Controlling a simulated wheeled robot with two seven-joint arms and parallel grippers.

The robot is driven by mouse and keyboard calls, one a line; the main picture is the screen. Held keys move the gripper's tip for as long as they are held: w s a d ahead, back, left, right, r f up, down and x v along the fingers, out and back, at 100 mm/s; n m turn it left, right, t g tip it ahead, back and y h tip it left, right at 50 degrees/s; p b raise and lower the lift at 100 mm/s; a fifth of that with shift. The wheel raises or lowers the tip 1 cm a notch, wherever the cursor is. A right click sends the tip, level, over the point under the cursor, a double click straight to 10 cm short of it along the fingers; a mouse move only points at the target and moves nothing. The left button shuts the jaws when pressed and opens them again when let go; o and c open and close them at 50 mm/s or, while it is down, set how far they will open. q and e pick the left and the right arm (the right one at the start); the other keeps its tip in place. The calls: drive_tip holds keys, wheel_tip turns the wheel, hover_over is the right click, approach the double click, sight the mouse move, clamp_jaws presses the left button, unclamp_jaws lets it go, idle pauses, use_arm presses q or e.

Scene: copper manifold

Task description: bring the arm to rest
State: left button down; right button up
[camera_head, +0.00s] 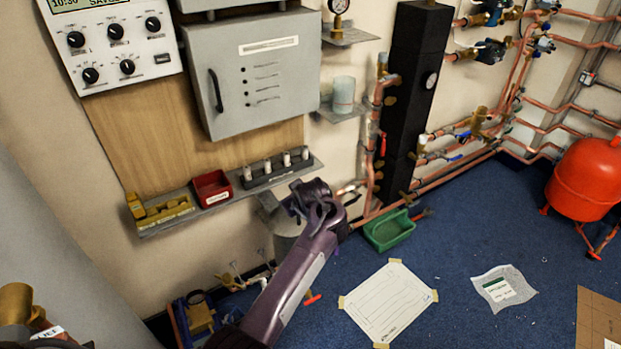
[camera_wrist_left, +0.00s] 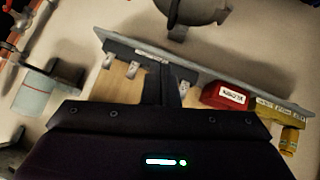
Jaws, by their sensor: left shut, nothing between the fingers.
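My left arm, purple and dark, reaches up from the bottom middle of the head view. Its wrist and gripper (camera_head: 312,200) are in front of the wall, just right of and below the small wall shelf (camera_head: 215,205). In the left wrist view the dark fingers (camera_wrist_left: 170,82) are together, with nothing between them. They overlap the picture of the shelf (camera_wrist_left: 215,75); whether they touch it cannot be told. My right gripper is not in view.
The shelf holds a red bin (camera_head: 212,187), a yellow block (camera_head: 165,212) and a dark rack (camera_head: 274,172) with several pale pegs. A grey cabinet (camera_head: 255,75) hangs above. Copper pipes (camera_head: 440,180) run at right. A green tray (camera_head: 388,230) and paper sheet (camera_head: 388,303) lie on the blue floor.

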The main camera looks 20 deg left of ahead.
use_arm(q)
drive_tip(key=s+f+m+g+h, duration=0.1)
drive_tip(key=s+f+m, duration=0.2)
drive_tip(key=s+f, duration=0.6)
drive_tip(key=s+f+m+g, duration=0.1)
drive_tip(key=s+f+m, duration=0.3)
drive_tip(key=f, duration=0.9)
drive_tip(key=s+f+m+g+h, duration=0.1)
drive_tip(key=s+f+m, duration=0.1)
drive_tip(key=s+f, duration=0.75)
drive_tip(key=s+f+m+g+h, duration=0.1)
drive_tip(key=s+f, duration=0.4)
drive_tip(key=s, duration=0.6)
drive_tip(key=s+f+m+g+h, duration=0.1)
drive_tip(key=s+f, duration=0.4)
drive_tip(key=s, duration=0.7)
drive_tip(key=s+f+m+g+h, duration=0.1)
drive_tip(key=s+f+m+g, duration=0.1)
drive_tip(key=s+f, duration=0.4)
drive_tip(key=s, duration=0.5)
drive_tip(key=shift+s+d+m, duration=0.2)
drive_tip(key=shift+d+m, duration=0.1)
